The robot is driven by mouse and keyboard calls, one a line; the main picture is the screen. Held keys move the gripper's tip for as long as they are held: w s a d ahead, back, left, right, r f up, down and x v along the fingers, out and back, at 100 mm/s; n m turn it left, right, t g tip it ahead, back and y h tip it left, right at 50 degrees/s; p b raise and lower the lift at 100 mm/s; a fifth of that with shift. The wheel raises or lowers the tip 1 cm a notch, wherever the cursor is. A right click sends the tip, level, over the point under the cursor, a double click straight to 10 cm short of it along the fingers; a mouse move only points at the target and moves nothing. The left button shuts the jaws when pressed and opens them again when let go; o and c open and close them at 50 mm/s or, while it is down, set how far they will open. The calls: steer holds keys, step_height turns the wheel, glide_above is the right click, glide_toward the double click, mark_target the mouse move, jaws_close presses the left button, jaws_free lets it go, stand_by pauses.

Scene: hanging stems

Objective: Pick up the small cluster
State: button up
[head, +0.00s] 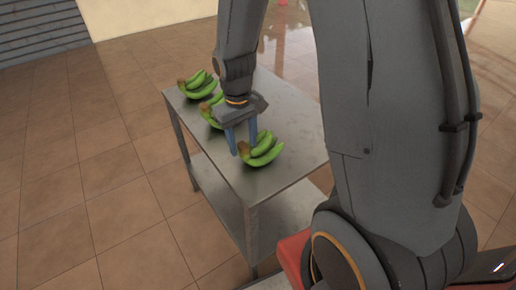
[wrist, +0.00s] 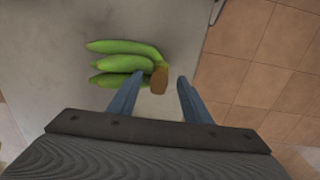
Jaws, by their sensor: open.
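A green banana cluster (head: 266,148) with a brown stem end lies on the near part of a metal table (head: 290,172). In the wrist view a cluster of about three green bananas (wrist: 125,62) lies on the grey top, its brown stem (wrist: 160,78) pointing toward my gripper (wrist: 161,80). The blue fingers stand apart on either side of the stem, with nothing held between them. In the head view my gripper (head: 243,153) points down at the stem end of the nearest cluster. I cannot tell if the fingers touch it.
Two more banana clusters lie farther back: one at the far corner (head: 200,86) and one in the middle (head: 209,111), partly hidden by my gripper. The table has a lower shelf (head: 216,190). Its right side is bare. Brown floor tiles (head: 100,180) surround it.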

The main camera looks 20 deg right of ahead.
jaws_close()
